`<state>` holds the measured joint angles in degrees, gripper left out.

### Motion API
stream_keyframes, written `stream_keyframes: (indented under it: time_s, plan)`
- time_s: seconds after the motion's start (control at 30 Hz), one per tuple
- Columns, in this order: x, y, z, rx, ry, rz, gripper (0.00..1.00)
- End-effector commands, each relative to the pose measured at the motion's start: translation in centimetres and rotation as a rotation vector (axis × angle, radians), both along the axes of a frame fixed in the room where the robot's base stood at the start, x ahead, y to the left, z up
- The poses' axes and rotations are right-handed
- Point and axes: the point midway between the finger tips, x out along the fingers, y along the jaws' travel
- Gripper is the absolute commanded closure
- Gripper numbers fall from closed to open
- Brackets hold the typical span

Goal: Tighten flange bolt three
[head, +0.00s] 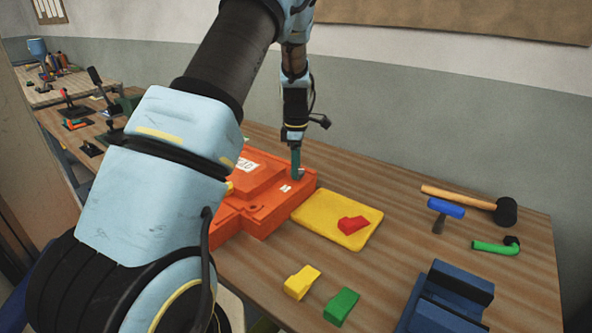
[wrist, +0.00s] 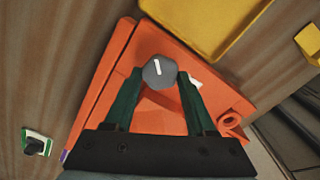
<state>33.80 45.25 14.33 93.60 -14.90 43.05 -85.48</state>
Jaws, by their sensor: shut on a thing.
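An orange flanged mould (head: 262,212) lies on the wooden bench, partly hidden behind my arm in the head view. In the wrist view, the mould (wrist: 160,118) fills the middle. A grey hexagonal bolt head (wrist: 159,72) with a white line stands at its flange. My gripper (wrist: 160,78) has its green fingers shut on this bolt head, one on each side. A white label (wrist: 195,83) beside the bolt is mostly hidden by a finger, so I cannot read its number. In the head view my gripper (head: 297,174) points down at the mould's far right corner.
A yellow tray (head: 325,228) with a red block (head: 353,225) lies right of the mould. Yellow (head: 302,282) and green (head: 341,307) blocks lie in front. A mallet (head: 505,211), blue-headed tool (head: 446,208), green-handled tool (head: 493,248) and blue vise (head: 455,288) occupy the right.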

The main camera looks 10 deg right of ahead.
Motion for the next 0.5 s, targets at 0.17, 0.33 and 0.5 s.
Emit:
stream_keyframes:
  time_s: [0.17,0.33,0.5]
  plan:
    - [0.12,-0.05,-0.10,-0.002,-0.002,-0.165,1.00]
    - [0.17,-0.08,-0.07,-0.002,-0.002,-0.327,1.00]
    - [0.22,-0.11,-0.09,-0.002,-0.002,-0.487,1.00]
